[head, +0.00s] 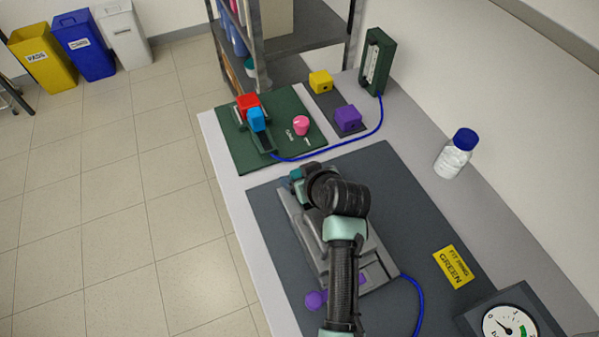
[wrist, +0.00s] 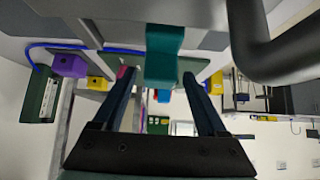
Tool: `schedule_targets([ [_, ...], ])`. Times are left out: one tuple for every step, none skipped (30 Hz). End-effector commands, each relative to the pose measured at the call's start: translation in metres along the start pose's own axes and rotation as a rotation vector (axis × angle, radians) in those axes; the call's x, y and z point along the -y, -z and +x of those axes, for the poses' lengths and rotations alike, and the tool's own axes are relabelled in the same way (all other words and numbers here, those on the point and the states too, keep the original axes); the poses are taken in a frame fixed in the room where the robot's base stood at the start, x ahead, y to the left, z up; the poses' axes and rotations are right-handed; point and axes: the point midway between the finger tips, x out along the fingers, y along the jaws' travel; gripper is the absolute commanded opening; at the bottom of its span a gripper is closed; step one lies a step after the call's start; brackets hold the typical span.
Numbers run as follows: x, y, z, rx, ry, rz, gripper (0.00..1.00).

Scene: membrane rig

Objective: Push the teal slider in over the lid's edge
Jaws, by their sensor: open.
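The teal slider (head: 296,173) shows at the far end of the grey rig (head: 305,230) in the head view, close to the end of my arm. In the wrist view the teal slider (wrist: 164,55) hangs into the picture from the top centre. My gripper (wrist: 160,74) is open, with one dark finger on each side of the slider in that view. I see gaps between the slider and both fingers. My arm covers much of the rig and its lid in the head view, so the lid's edge near the slider is not clear.
A purple knob (head: 316,299) sticks out at the rig's near end, with a blue tube (head: 419,300) beside it. A green board (head: 245,150) with red and blue blocks lies beyond. A bottle (head: 454,155), yellow sign (head: 453,267) and gauge (head: 505,322) stand right.

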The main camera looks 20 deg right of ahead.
Motion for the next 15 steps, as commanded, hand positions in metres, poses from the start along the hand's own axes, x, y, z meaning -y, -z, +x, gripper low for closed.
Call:
schedule_targets([
  [0.0004, 0.0001, 0.0028, 0.001, 0.001, -0.001, 0.75],
  [0.0003, 0.0002, 0.004, 0.0, 0.001, -0.001, 0.75],
  [0.0003, 0.0003, 0.0054, 0.0, 0.0, -0.001, 0.75],
  [0.0002, 0.0003, 0.0061, 0.0, 0.0, -0.001, 0.75],
  [0.0002, 0.0003, 0.0066, 0.0, 0.0, -0.001, 0.75],
  [0.0002, 0.0003, 0.007, -0.001, 0.0, -0.001, 0.75],
  [0.0002, 0.0004, 0.0071, -0.001, 0.0, -0.001, 0.75],
  [0.0002, 0.0003, 0.0072, -0.001, 0.0, -0.001, 0.75],
  [0.0002, 0.0003, 0.0071, -0.001, 0.0, -0.001, 0.75],
  [0.0003, 0.0003, 0.0071, -0.001, 0.0, -0.001, 0.75],
  [0.0003, 0.0003, 0.007, -0.001, 0.0, -0.001, 0.75],
  [0.0003, 0.0003, 0.007, -0.001, 0.0, -0.001, 0.75],
  [0.0003, 0.0003, 0.007, -0.001, 0.0, -0.001, 0.71],
  [0.0003, 0.0003, 0.0069, -0.001, 0.0, -0.001, 0.66],
  [0.0003, 0.0002, 0.0069, -0.001, 0.0, -0.001, 0.59],
])
